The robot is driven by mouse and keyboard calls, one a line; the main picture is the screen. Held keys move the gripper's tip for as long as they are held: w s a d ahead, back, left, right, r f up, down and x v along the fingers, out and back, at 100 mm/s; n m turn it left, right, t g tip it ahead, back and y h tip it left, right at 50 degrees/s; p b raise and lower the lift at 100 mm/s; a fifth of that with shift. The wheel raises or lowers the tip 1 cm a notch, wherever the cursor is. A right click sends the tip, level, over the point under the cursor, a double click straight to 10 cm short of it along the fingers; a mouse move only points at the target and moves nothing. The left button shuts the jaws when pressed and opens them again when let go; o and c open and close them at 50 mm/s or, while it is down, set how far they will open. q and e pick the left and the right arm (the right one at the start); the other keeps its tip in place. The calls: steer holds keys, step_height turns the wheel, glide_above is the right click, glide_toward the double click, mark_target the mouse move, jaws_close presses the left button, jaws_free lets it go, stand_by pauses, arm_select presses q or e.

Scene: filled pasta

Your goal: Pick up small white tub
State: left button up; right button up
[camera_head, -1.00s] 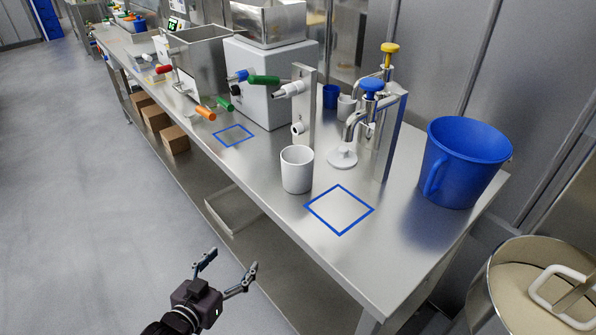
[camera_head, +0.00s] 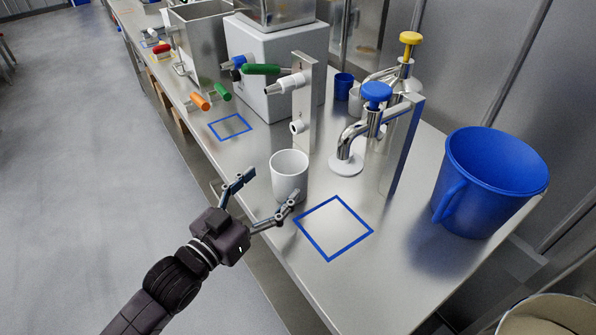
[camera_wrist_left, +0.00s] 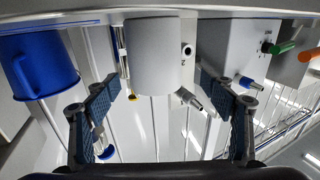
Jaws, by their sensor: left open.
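The small white tub (camera_head: 289,176) stands upright on the steel table, just left of the front blue square outline. My left gripper (camera_head: 263,199) is open at the table's front edge, close to the tub, with its fingers pointing toward it. In the left wrist view the tub (camera_wrist_left: 154,55) appears between and beyond the two open fingers (camera_wrist_left: 160,110). I cannot tell whether a finger touches it. My right gripper is in neither view.
A blue jug (camera_head: 490,185) stands at the table's right end. Behind the tub are a metal post (camera_head: 304,105) and a blue-topped pump (camera_head: 376,110). A blue square outline (camera_head: 333,228) marks clear tabletop to the right. A white machine (camera_head: 275,70) stands further back.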

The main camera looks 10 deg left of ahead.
mark_target(279, 180)
arm_select(q)
steer(key=shift+w+d+r+p, duration=0.15)
steer(key=shift+w+d, duration=0.15)
steer(key=shift+w, duration=0.1)
steer(key=shift+w+d+r+p, duration=0.15)
steer(key=shift+w+d, duration=0.1)
steer(key=shift+w, duration=0.15)
steer(key=x, duration=0.2)
steer(key=shift+w+d+f+p, duration=0.1)
steer(key=shift+w+d+p, duration=0.2)
steer(key=shift+d+p, duration=0.1)
steer(key=shift+x, duration=0.75)
steer(key=shift+w+f, duration=0.15)
steer(key=c, duration=1)
steer(key=shift+c, duration=0.5)
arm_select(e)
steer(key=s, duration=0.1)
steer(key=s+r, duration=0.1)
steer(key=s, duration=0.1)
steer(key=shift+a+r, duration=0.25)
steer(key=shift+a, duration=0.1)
